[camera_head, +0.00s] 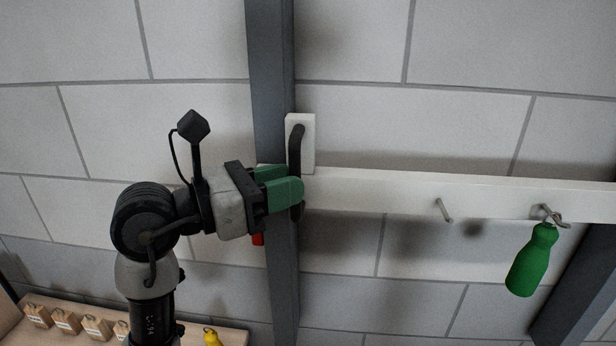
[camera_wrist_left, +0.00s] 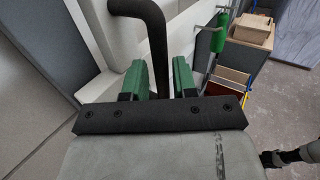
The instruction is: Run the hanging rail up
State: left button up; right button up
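The hanging rail (camera_head: 380,194) is a long white batten across the wall, seen in the head view. A white block (camera_head: 307,128) with a black bar handle (camera_head: 297,150) stands up at its left end. The handle also shows in the left wrist view (camera_wrist_left: 157,35). My left gripper (camera_head: 290,194) has its green fingers at the lower part of the handle. In the left wrist view the handle runs between the two fingers (camera_wrist_left: 160,75). Whether they are clamped on it cannot be told. My right gripper is not in view.
A dark grey upright (camera_head: 272,70) runs behind the handle, and another (camera_head: 580,285) stands at the right. A green bottle-shaped item (camera_head: 532,262) hangs from a rail hook; another hook (camera_head: 444,210) is bare. A wooden shelf (camera_head: 232,338) with small blocks lies below left.

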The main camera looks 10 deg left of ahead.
aim_at(307, 179)
pick_arm(q)
jog(key=shift+x, duration=1.9)
grip_shut()
